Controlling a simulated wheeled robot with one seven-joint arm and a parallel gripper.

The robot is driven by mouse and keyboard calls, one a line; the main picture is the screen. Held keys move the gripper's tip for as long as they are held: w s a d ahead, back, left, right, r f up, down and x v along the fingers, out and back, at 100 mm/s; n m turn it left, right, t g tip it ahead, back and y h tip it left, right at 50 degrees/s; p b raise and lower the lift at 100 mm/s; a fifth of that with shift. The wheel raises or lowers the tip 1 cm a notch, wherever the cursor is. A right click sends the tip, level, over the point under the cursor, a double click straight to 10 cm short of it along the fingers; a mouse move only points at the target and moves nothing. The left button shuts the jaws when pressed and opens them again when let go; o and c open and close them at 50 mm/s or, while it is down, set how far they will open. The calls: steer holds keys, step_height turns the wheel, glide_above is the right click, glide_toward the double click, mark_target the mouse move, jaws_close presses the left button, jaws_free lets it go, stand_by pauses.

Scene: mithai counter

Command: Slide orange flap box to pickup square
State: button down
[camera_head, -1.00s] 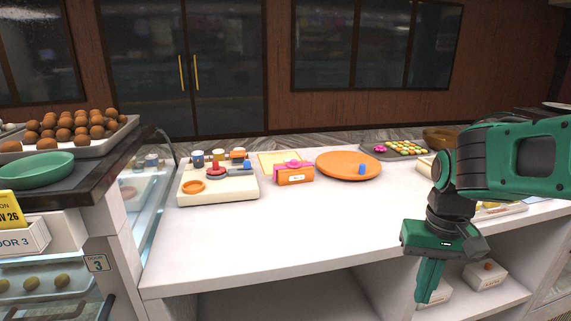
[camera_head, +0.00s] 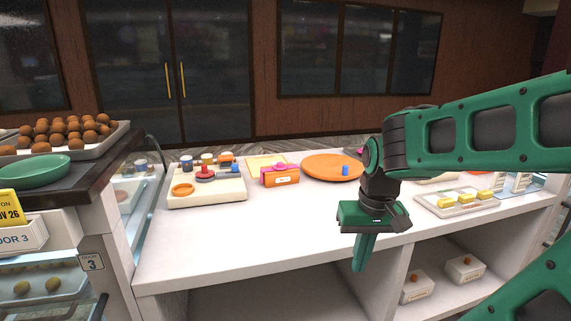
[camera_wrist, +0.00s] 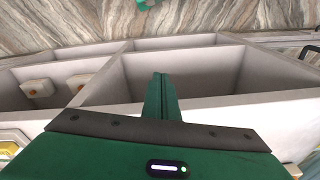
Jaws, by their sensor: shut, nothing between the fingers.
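The orange flap box (camera_head: 281,176) with a pink bow on top stands on the white counter (camera_head: 250,235). An orange-outlined, cream-coloured square (camera_head: 264,161) lies flat just behind it; I take it for the pickup square, and the box hides part of it. My gripper (camera_head: 359,268) is shut and empty, pointing down at the counter's front edge, to the right of and in front of the box, well apart from it. In the wrist view my gripper (camera_wrist: 160,76) shows closed fingers over the shelf openings; neither box nor square shows there.
A cream tray with small coloured pieces (camera_head: 230,193) stands left of the box. A round orange plate (camera_head: 322,168) with a blue cylinder (camera_head: 345,171) is close on its right. A tray of yellow sweets (camera_head: 428,207) lies farther right. The counter's front middle is clear.

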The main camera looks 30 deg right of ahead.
mark_target(273, 166)
steer(key=w+d+r+t, duration=0.1)
steer(key=w, duration=0.6)
steer(key=w+d+r+n+t, duration=0.1)
steer(key=w+d, duration=0.1)
steer(key=w, duration=0.5)
steer(key=w+d+r+t+h, duration=0.1)
steer(key=w+d+t, duration=0.1)
steer(key=w, duration=0.5)
steer(key=shift+w+d+r+n, duration=0.1)
steer(key=shift+w+r+n, duration=0.1)
steer(key=shift+r+n, duration=0.1)
steer(key=w+r+n+t+h, duration=0.1)
steer(key=w+r+t, duration=0.15)
steer(key=w, duration=0.65)
steer(key=w+r+n+t, duration=0.1)
steer(key=w+r+t, duration=0.15)
steer(key=w, duration=0.65)
steer(key=f, duration=0.2)
steer(key=w+f, duration=0.1)
steer(key=f, duration=0.1)
steer(key=d+f, duration=0.1)
steer(key=f, duration=0.2)
steer(key=shift+w+d, duration=0.1)
steer(key=shift+w, duration=0.15)
steer(key=shift+f, duration=0.85)
